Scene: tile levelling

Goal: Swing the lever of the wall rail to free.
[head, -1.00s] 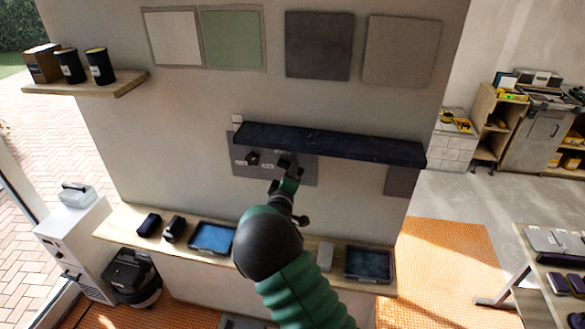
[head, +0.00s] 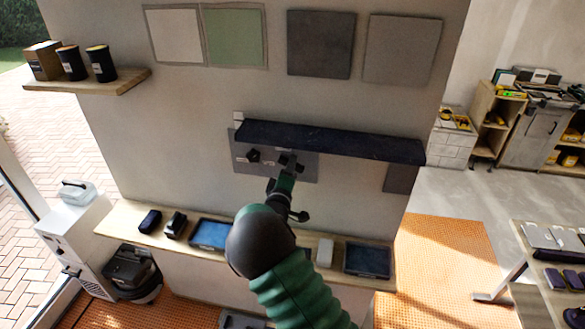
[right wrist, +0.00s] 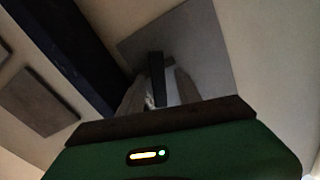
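The wall rail (head: 335,143) is a long dark bar on the wall in the head view; it also shows at the left of the right wrist view (right wrist: 75,45). A grey plate (head: 309,172) with small pale labels lies under its left part. A dark knob (head: 253,155) sits on the plate, left of my right gripper (head: 288,161). In the right wrist view, a narrow dark piece, seemingly the lever (right wrist: 157,72), stands between the two fingers of my right gripper (right wrist: 160,90). A gap shows on its right side; contact on the left is unclear. My left gripper is out of view.
A wooden shelf (head: 115,219) with trays and small dark items runs along the wall below my right arm. Square panels (head: 320,45) hang above the rail. A short shelf (head: 130,82) with dark cups is at upper left.

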